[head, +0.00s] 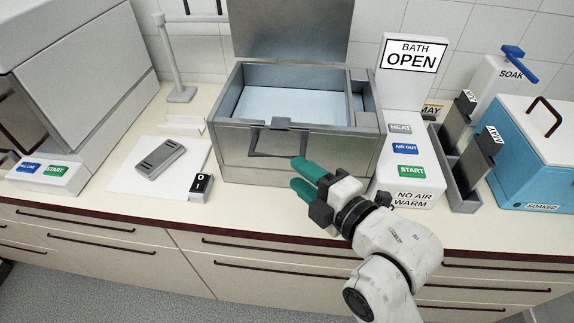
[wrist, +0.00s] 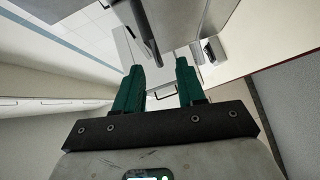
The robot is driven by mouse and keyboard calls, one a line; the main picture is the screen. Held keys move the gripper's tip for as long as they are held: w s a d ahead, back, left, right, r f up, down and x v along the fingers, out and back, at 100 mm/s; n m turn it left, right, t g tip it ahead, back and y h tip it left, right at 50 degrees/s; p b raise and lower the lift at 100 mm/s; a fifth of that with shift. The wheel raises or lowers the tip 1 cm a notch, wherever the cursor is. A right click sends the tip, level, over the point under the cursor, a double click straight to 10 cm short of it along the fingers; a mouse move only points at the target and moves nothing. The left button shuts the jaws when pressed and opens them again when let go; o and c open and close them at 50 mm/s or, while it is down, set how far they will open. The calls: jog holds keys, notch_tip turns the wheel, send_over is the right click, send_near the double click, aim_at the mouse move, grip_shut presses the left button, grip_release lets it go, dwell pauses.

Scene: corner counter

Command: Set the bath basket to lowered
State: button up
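The bath (head: 235,140) is a grey metal box with its lid (head: 290,30) raised and pale blue liquid (head: 290,105) inside. A dark frame-shaped handle (head: 254,142) hangs on its front wall below a clip at the rim (head: 277,124). The basket itself cannot be made out clearly. My gripper (head: 303,174) has green fingers, parted with nothing between them. It is in front of the bath, just below and right of the handle. In the wrist view my gripper (wrist: 158,78) is open, with a dark bar (wrist: 146,28) beyond the fingertips.
A control panel (head: 409,150) with HEAT, AIR OUT and START stands right of the bath under an OPEN sign (head: 411,54). Farther right are a grey rack (head: 462,185) and a blue box (head: 540,165). Left are a small switch (head: 201,187) and a grey device (head: 160,158).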

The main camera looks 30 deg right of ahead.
jog(key=shift+p+v, duration=0.35)
jog(key=shift+v, duration=1.3)
